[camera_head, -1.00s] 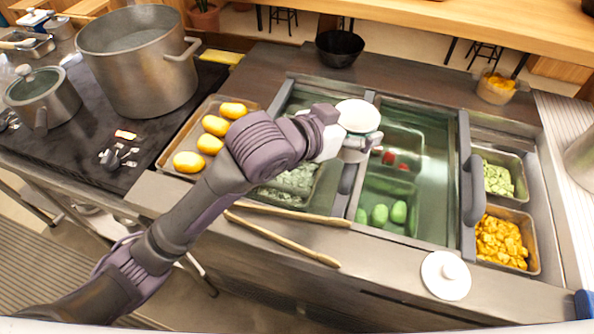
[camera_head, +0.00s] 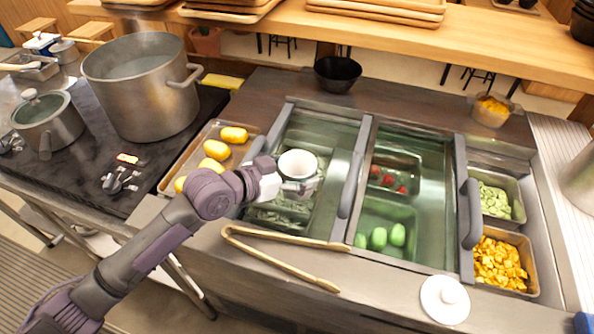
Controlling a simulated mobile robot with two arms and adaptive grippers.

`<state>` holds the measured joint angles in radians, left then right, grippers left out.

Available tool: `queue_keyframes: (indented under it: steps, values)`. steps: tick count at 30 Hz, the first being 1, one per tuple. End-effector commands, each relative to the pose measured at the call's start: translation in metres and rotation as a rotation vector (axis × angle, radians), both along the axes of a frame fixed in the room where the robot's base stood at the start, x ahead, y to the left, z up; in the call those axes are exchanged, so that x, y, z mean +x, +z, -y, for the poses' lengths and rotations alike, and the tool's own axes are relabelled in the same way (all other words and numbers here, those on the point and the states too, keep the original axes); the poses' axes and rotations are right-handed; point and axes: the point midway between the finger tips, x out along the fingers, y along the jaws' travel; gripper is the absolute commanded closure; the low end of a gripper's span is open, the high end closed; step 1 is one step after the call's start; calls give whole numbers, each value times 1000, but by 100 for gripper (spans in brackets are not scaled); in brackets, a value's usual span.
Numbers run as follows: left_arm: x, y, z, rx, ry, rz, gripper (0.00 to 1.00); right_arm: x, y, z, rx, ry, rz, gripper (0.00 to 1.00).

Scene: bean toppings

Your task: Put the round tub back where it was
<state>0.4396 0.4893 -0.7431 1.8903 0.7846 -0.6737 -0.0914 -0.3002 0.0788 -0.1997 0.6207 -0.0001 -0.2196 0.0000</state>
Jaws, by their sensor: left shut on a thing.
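The round white tub (camera_head: 298,164) is in the head view, held above the left glass-covered section of the counter. Its round top faces up toward me and a pale rim shows around it; what is inside is not clear. My left gripper (camera_head: 287,184) is shut on the tub from the left and near side and hides part of its wall. A round white lid with a knob (camera_head: 445,300) lies on the front edge of the counter at right. My right gripper is not in view.
Wooden tongs (camera_head: 282,265) lie on the counter front. A tray (camera_head: 178,160) of yellow items is left of the sections. Red and green (camera_head: 378,238) items sit in the middle section, yellow pieces (camera_head: 500,262) at right. A black bowl (camera_head: 338,74) stands behind.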

Motion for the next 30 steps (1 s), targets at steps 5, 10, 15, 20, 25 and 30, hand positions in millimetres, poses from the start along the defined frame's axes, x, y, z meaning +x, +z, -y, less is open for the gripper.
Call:
queue_keyframes:
  steps: [5, 10, 15, 20, 25, 30]
  values:
    - [0, -7, 0, -1, 0, 2, 63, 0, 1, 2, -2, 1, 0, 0]
    - [0, -7, 0, -1, 0, 2, 63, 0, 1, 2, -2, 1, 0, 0]
    - [0, -10, 0, 0, 0, 1, 11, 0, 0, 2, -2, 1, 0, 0]
    - [0, -10, 0, 0, 1, 2, 0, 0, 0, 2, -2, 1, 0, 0]
    - [0, -10, 0, 0, 1, 2, 0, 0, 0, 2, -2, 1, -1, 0]
    - [-2, -6, -3, 1, 0, 2, 0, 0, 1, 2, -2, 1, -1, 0]
